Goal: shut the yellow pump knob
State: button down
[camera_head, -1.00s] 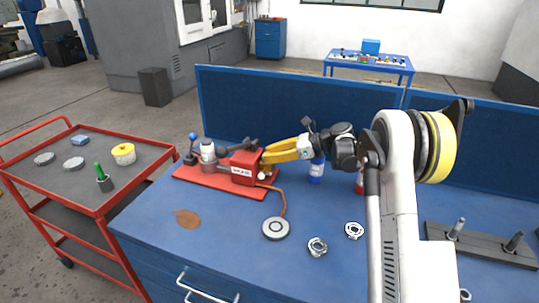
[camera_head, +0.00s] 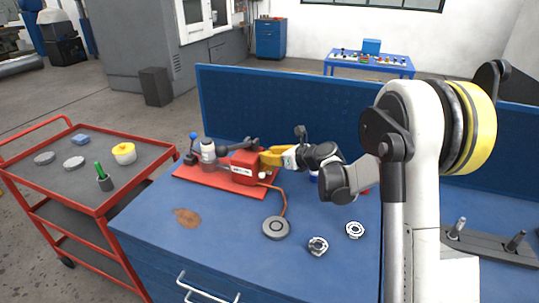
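A pump unit with a red box (camera_head: 244,167) stands on a red base plate (camera_head: 210,183) on the blue workbench. A grey cylinder (camera_head: 208,152) and a blue-tipped lever (camera_head: 193,137) are at its left. My gripper (camera_head: 268,158), with yellow fingers, is at the right end of the red box, touching it or just in front of it. The finger tips are small and partly overlap the box, so whether they are open or shut is unclear. I cannot make out the yellow pump knob apart from the yellow fingers. A small pale part (camera_head: 263,174) shows just below them.
An orange hose (camera_head: 284,203) runs from the pump to a round grey disc (camera_head: 276,228). Two metal flanges (camera_head: 318,246) (camera_head: 355,230) lie to the right. A blue panel (camera_head: 290,105) stands behind. A red cart (camera_head: 92,195) is at the left. The front bench middle is clear.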

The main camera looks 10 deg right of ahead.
dwell(0.4)
jog(key=c, duration=1.1)
grip_release()
jog(key=shift+c, duration=0.2)
